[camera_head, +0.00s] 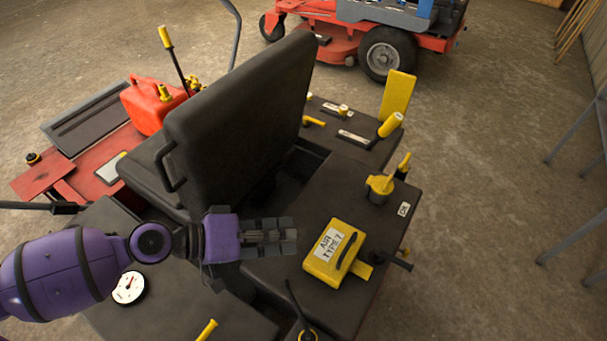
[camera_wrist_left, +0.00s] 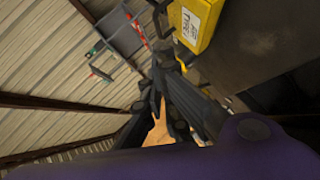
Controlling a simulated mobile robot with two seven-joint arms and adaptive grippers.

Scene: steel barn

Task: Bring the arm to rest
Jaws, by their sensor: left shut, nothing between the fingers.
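My left arm comes in from the left in the head view, purple with a dark gripper (camera_head: 275,236). The gripper is shut and empty, with its fingers pointing right, over the mower's dark deck left of the yellow box (camera_head: 335,252). The box carries a white label reading "AIR TYPE 7" and a black handle. In the left wrist view the dark fingers (camera_wrist_left: 160,85) show from behind, and the yellow box (camera_wrist_left: 197,22) is at the top. There is a gap between the box and the gripper in the head view. My right gripper is not in view.
A tall black seat (camera_head: 245,110) stands just behind my left gripper. A red fuel can (camera_head: 150,106) is at the left. Yellow knobs, a yellow cap (camera_head: 380,185) and black levers stick up around the deck. Another red mower (camera_head: 340,40) stands behind. Floor at the right is mostly clear.

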